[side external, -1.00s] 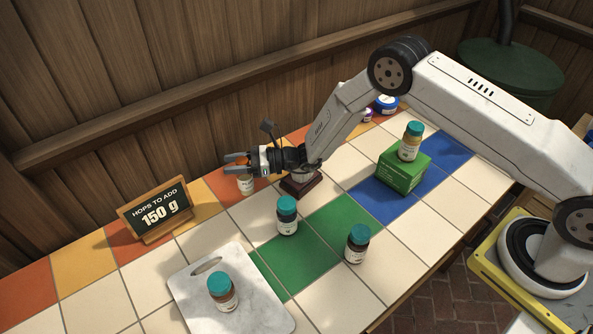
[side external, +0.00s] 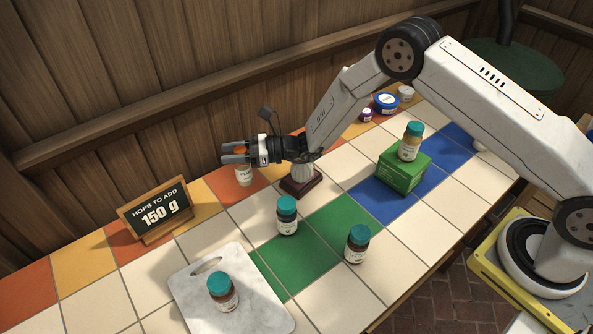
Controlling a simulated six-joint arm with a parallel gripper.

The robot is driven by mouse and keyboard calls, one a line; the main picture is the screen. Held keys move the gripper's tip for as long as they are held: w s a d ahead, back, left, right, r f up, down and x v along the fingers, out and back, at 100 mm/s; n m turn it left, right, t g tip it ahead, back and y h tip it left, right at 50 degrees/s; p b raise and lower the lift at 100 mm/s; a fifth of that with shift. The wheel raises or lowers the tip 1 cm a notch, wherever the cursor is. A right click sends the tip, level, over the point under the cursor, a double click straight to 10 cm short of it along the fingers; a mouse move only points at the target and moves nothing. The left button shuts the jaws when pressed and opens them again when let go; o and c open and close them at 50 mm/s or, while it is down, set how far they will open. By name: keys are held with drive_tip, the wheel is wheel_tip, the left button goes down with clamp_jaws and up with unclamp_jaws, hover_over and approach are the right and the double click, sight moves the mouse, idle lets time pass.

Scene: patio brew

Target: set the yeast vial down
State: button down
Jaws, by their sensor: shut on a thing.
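My gripper (side external: 234,154) is at the back of the tiled counter, shut on a small vial with an orange cap and a pale label. I take this to be the yeast vial (side external: 244,175); its label is too small to read. The fingers cover its upper part, and the cap shows just above them. The vial is upright in front of an orange tile. I cannot tell how far its bottom is above the counter. A dark red-brown wooden base (side external: 301,185) with a pale top stands close to its right, partly behind my wrist.
Teal-capped jars stand on the white board (side external: 190,292), by the green tiles (side external: 287,216) and at their right (side external: 357,244). A sign (side external: 156,213) reads 150 g. Small tubs (side external: 386,103) stand at the back right.

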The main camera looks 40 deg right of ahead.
drive_tip(key=shift+r, duration=0.1)
drive_tip(key=shift+r, duration=0.4)
drive_tip(key=r, duration=0.2)
drive_tip(key=d+r, duration=0.1)
drive_tip(key=r, duration=0.1)
drive_tip(key=shift+s, duration=0.1)
drive_tip(key=w+f+v, duration=0.1)
drive_tip(key=f+v, duration=0.1)
drive_tip(key=v, duration=0.9)
drive_tip(key=s+d+r, duration=0.1)
drive_tip(key=s+d, duration=0.3)
drive_tip(key=s, duration=0.4)
drive_tip(key=s+d+g, duration=0.1)
drive_tip(key=s+d, duration=0.4)
drive_tip(key=s, duration=0.3)
drive_tip(key=s+d+r, duration=0.1)
drive_tip(key=s+d, duration=0.3)
drive_tip(key=s, duration=0.4)
wheel_tip(320, 180, down, 7)
drive_tip(key=shift+w+d+r+n+y, duration=0.15)
drive_tip(key=shift+w+d+n+y, duration=0.15)
drive_tip(key=shift+n, duration=0.1)
drive_tip(key=shift+f, duration=2.2)
